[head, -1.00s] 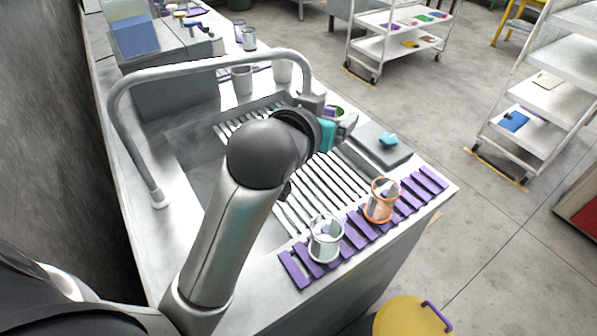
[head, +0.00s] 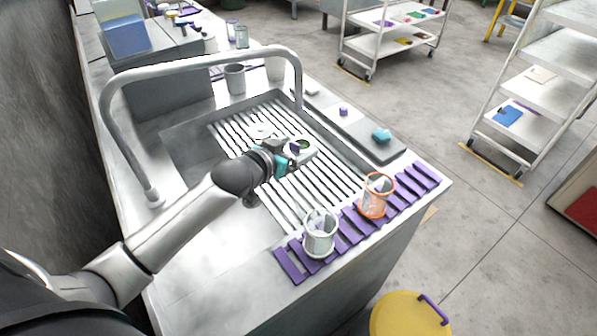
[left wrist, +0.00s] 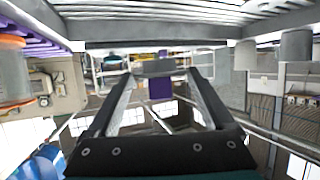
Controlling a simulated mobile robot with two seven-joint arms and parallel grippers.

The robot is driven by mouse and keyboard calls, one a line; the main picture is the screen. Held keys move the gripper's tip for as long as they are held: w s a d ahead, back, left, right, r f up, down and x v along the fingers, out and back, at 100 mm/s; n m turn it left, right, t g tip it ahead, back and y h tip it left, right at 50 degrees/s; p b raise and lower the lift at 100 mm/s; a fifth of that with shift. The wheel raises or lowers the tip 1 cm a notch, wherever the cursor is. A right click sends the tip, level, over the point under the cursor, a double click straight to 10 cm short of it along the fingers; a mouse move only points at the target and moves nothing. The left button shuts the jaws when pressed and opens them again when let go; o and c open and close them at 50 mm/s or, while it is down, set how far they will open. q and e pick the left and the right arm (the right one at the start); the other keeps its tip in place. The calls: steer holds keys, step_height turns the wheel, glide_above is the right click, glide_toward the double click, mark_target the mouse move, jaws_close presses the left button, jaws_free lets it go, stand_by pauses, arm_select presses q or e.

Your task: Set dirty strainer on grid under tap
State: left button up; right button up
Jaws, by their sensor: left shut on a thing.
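My left gripper (head: 286,157) is shut on a small pale round strainer (head: 306,153) with dark and green matter inside. A purple part shows at the jaws; in the left wrist view a purple piece (left wrist: 160,88) sits between the fingers (left wrist: 160,100). The strainer is over the slatted grid (head: 325,180) in the sink; I cannot tell whether it touches the slats. The tap (head: 200,62) arches over the sink, and its spout end is behind the strainer. My right gripper is not in view.
A clear glass holder (head: 320,238) and an orange-rimmed one (head: 376,197) stand on the purple slatted rack (head: 290,266) at the front. A grey strip (head: 365,136) with a purple and a teal piece borders the sink. Grey cups (head: 235,80) stand behind.

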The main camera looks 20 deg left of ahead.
arm_select(q)
steer(key=shift+w+a+f, duration=0.15)
steer(key=shift+w+a, duration=0.05)
steer(key=shift+a, duration=0.25)
steer(key=b, duration=0.2)
glide_above(294, 182)
step_height(294, 182, down, 6)
steer(key=shift+r, duration=0.25)
steer(key=shift+f+b, duration=0.45)
steer(key=shift+f, duration=1.55)
steer(key=shift+f, duration=0.2)
steer(key=o, duration=1.1)
steer(key=shift+r, duration=0.1)
